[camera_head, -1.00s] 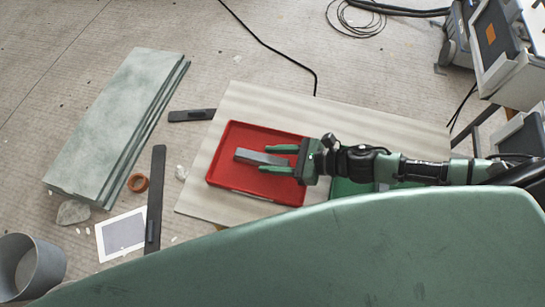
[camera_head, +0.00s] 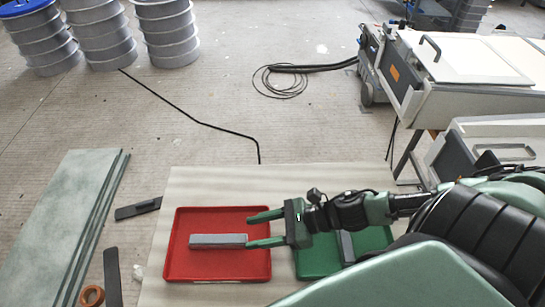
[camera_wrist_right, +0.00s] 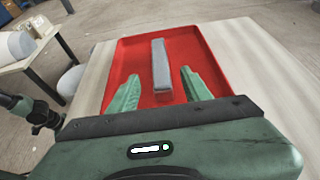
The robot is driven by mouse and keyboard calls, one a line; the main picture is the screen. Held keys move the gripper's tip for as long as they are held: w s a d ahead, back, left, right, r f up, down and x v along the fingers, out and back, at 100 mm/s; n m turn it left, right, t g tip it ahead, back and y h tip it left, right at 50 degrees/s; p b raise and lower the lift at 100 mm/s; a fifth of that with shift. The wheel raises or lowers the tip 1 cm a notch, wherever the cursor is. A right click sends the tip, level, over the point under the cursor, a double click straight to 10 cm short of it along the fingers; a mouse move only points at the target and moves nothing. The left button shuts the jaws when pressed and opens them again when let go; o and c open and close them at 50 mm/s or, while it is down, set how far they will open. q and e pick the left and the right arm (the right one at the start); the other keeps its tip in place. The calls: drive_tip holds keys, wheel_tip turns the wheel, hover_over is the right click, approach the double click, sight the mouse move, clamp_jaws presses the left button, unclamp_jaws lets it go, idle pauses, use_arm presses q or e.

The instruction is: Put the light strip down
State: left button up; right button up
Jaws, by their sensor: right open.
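The light strip (camera_head: 218,240) is a light grey bar lying flat in the red tray (camera_head: 218,278). My right gripper (camera_head: 256,229) is open and empty over the tray's right side, its green fingers apart with the bar's right end close to them. In the right wrist view the bar (camera_wrist_right: 160,66) lies in the tray (camera_wrist_right: 190,45) ahead of the open fingers (camera_wrist_right: 157,85), apart from them. Another grey bar (camera_head: 346,245) lies in the green tray (camera_head: 318,262), partly hidden by my right arm. My left gripper is not in view.
The trays stand on a pale board (camera_head: 200,185). Green slabs (camera_head: 60,225), dark flat bars (camera_head: 138,209) and a brown ring (camera_head: 92,295) lie at left. A machine (camera_head: 455,75) stands at the back right. Stacked drums (camera_head: 100,30) stand at the back left.

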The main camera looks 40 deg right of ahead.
drive_tip(key=shift+p+v, duration=0.3)
drive_tip(key=shift+v, duration=1.8)
